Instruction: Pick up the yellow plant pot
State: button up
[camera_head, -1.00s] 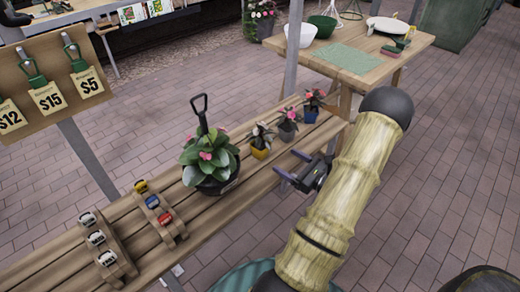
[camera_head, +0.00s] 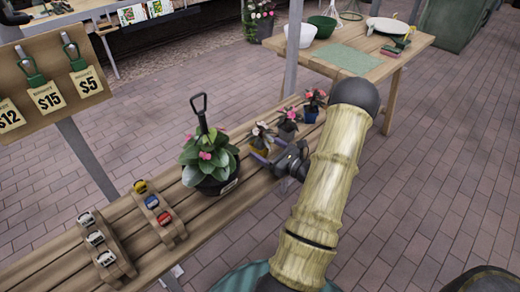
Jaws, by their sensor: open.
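My straw-coloured arm reaches in from the right.
A large black pot (camera_head: 217,183) with a leafy plant and a trowel stands just left. Toy-like holders (camera_head: 158,216) lie at the front left. A metal post (camera_head: 292,50) rises behind.

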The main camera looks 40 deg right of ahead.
aim_at(254, 141)
jog(key=w, duration=0.5)
jog(key=shift+a, duration=0.4)
jog(key=shift+s, duration=0.25)
jog(key=shift+w, duration=0.15)
jog(key=shift+a, duration=0.1)
jog(key=shift+c, duration=0.9)
jog(key=c, duration=0.9)
jog(key=shift+c, duration=0.2)
jog(key=shift+r, duration=0.1)
notch_tip(254, 141, up, 10)
jog(key=shift+f+p, duration=0.1)
jog(key=shift+p, duration=0.8)
